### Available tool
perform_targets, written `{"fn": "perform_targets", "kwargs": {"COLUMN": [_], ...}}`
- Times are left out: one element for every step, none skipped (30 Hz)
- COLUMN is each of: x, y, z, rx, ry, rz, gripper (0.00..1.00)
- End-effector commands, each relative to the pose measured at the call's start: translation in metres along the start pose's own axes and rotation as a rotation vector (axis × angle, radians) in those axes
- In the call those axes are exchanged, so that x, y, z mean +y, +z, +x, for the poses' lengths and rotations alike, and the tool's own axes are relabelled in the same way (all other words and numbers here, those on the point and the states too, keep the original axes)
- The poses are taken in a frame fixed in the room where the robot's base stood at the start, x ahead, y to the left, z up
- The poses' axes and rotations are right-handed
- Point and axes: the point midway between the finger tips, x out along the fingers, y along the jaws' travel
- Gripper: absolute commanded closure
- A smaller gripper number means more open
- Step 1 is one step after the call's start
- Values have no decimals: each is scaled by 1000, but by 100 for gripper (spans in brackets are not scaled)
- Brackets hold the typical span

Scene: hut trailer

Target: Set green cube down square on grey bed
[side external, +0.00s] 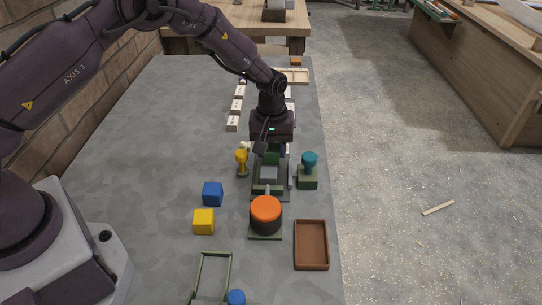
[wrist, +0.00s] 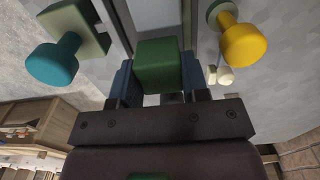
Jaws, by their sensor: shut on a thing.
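My gripper (side external: 270,150) is shut on the green cube (wrist: 157,65), which sits between its two blue-grey fingers in the wrist view. In the side external view the cube (side external: 271,158) is partly hidden by my gripper. The grey bed (side external: 268,174) shows just in front of and below the cube, within a green-edged fixture. In the wrist view grey strips of the fixture run beyond the cube. I cannot tell whether the cube touches the bed.
A yellow knob (side external: 241,157) stands left of the fixture and a teal knob (side external: 309,160) right of it, both close. An orange round-topped piece (side external: 265,208) stands in front. Blue (side external: 212,194) and yellow (side external: 203,221) cubes, a brown tray (side external: 311,262) and a green frame (side external: 230,275) lie nearer.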

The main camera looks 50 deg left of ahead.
Motion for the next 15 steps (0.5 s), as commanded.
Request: {"fn": "perform_targets", "kwargs": {"x": [-1,-1,-1,-1,-1,-1,-1,-1,-1,-1,-1,-1,-1,-1,-1], "y": [1,1,1,1,1,1,1,1,1,1,1,1,1,1,1], "z": [10,15,20,23,25,27,28,28,28,28,28,28,28,28,29], "rx": [-4,-4,-3,-3,-3,-2,-2,-1,-1,-1,-1,-1,-1,-1,-1], "ry": [-4,-4,-3,-3,-3,-2,-1,-1,0,0,0,0,-1,-1,-1], "rz": [-1,-1,-1,-1,-1,-1,-1,-1,-1,-1,-1,-1,-1,-1,-1], "gripper": [81,81,81,81,81,81,81,81,81,81,81,81,81,81,81]}}
